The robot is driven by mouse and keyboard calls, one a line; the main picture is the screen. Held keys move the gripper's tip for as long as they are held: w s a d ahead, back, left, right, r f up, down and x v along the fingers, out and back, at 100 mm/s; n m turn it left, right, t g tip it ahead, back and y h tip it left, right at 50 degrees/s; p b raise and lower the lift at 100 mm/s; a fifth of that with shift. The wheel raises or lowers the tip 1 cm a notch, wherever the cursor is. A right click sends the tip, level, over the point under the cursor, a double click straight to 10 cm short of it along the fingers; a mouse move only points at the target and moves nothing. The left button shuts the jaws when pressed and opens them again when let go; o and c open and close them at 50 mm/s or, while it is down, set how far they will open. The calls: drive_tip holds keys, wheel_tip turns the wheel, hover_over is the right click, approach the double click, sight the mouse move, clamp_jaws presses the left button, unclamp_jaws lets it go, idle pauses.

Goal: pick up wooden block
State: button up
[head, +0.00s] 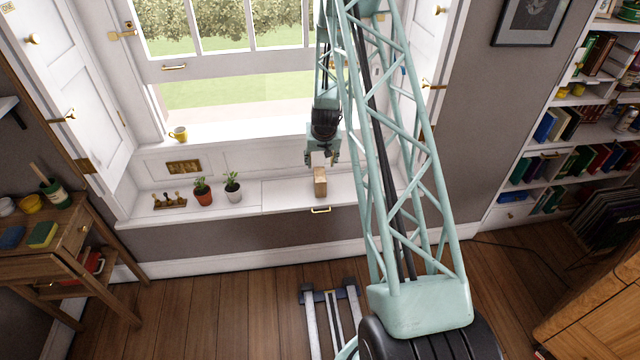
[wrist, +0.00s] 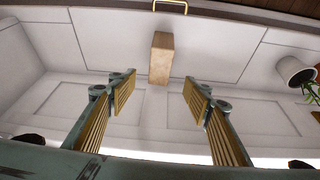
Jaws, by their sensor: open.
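The wooden block (head: 320,182) is light brown and stands on the white window seat below the window in the head view. It also shows in the wrist view (wrist: 160,58), near the top middle, ahead of the space between the fingers. My gripper (head: 322,158) is just above the block in the head view. In the wrist view my gripper (wrist: 158,95) is open, with a finger on each side and nothing between the pads. I see no contact between the fingers and the block.
Two potted plants, one in a terracotta pot (head: 203,194) and one in a white pot (head: 233,190), stand left of the block. The seat around the block is clear.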

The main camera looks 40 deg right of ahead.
sight(320, 174)
drive_tip(key=shift+b+x, duration=0.55)
drive_tip(key=shift+x, duration=3.25)
drive_tip(key=shift+w+f, duration=0.1)
drive_tip(key=shift+f, duration=0.1)
drive_tip(key=shift+b+x, duration=0.6)
drive_tip(key=shift+x, duration=1.85)
drive_tip(key=shift+f, duration=0.2)
drive_tip(key=c, duration=1.1)
drive_tip(key=shift+o, duration=0.2)
drive_tip(key=shift+r, duration=0.25)
